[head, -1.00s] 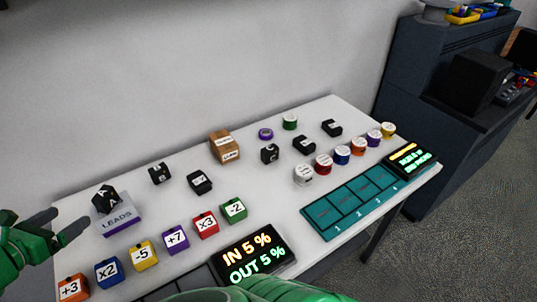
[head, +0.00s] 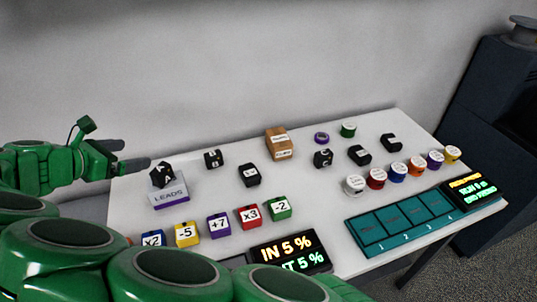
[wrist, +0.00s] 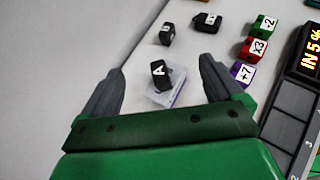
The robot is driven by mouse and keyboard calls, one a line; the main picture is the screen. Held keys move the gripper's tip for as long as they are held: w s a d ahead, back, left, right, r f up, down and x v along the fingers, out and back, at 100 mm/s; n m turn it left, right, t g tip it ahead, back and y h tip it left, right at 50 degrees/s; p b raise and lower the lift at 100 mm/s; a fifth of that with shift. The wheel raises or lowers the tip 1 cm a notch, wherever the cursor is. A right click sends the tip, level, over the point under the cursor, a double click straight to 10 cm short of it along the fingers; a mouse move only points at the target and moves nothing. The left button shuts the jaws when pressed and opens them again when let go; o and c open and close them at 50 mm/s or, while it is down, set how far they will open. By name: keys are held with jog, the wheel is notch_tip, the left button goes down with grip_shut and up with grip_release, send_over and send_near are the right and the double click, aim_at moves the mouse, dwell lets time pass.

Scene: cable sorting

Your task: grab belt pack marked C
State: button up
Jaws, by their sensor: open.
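My gripper (head: 136,157) is open and empty at the left end of the table in the head view. Its fingers point right, towards a black pack marked A (head: 162,175) on the LEADS box (head: 170,195). In the wrist view this pack (wrist: 161,76) shows between the fingers of my gripper (wrist: 162,68), apart from them. A black pack (head: 323,158) right of the table's middle seems to bear a C, though the mark is small. It stands well away from my gripper.
Other black packs stand near, one marked B (head: 213,159) and one in the middle (head: 249,175). A cardboard box (head: 278,143) stands at the back. Numbered cubes (head: 219,226) line the front, left of a teal tray (head: 430,232) and several coloured round pieces (head: 398,171).

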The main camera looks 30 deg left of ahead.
jog(key=w+d+f+m+g+y, duration=0.1)
jog(key=w+d+f+m+g, duration=0.15)
jog(key=w+m+g, duration=0.3)
jog(key=w+d+f+m+g+y, duration=0.1)
jog(key=w+d+f+m+g, duration=0.1)
jog(key=w+d+m+g, duration=0.3)
jog(key=w+d+r+m+g+y, duration=0.1)
jog(key=w+r+m+y, duration=0.55)
jog(key=w+m, duration=0.4)
notch_tip(320, 180, up, 5)
jog(key=m+t+y, duration=0.4)
jog(key=m+t, duration=0.5)
jog(key=m, duration=2.1)
send_over(321, 153)
jog(key=s+a, duration=0.1)
jog(key=a, duration=0.1)
jog(key=s+d+f+m+h, duration=0.2)
jog(key=d+f+m, duration=0.45)
jog(key=m, duration=0.35)
jog(key=shift+n+y, duration=0.25)
jog(key=shift+n, duration=0.05)
jog(key=f, duration=1.9)
jog(key=shift+s+d+f, duration=0.1)
jog(key=shift+d+f, duration=0.1)
jog(key=shift+f, duration=0.05)
jog(key=shift+x, duration=3.9)
